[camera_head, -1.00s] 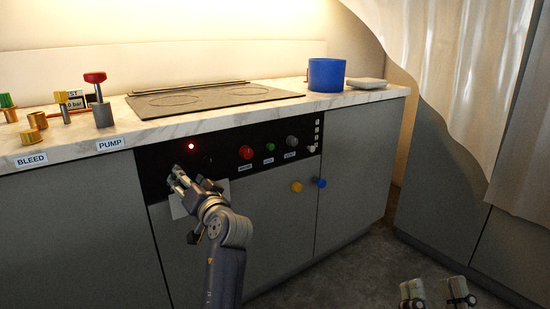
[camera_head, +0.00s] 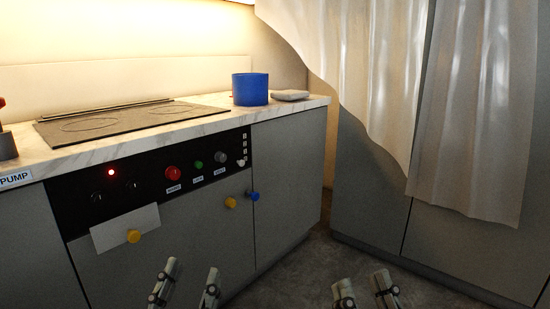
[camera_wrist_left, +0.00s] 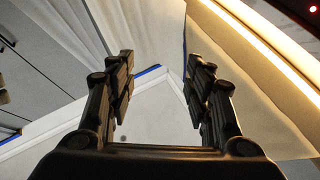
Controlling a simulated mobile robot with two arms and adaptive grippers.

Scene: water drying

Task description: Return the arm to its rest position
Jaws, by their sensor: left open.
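My left gripper (camera_head: 188,284) is low in the head view, in front of the grey cabinets, with its two fingers apart and nothing between them. The left wrist view also shows the left gripper (camera_wrist_left: 160,95) open and empty. My right gripper (camera_head: 365,290) is at the bottom edge, right of the left one, with its fingers spread and nothing visible between them. Both grippers are apart from the counter and the black control panel (camera_head: 75,213). The arms behind the fingers are mostly out of the picture.
A white sheet (camera_head: 108,232) with a yellow knob (camera_head: 133,236) is on the cabinet front below the panel. A blue pot (camera_head: 250,90) and a hob (camera_head: 110,122) are on the marble counter. A pale curtain (camera_head: 470,120) hangs at right. Floor space is open before the cabinets.

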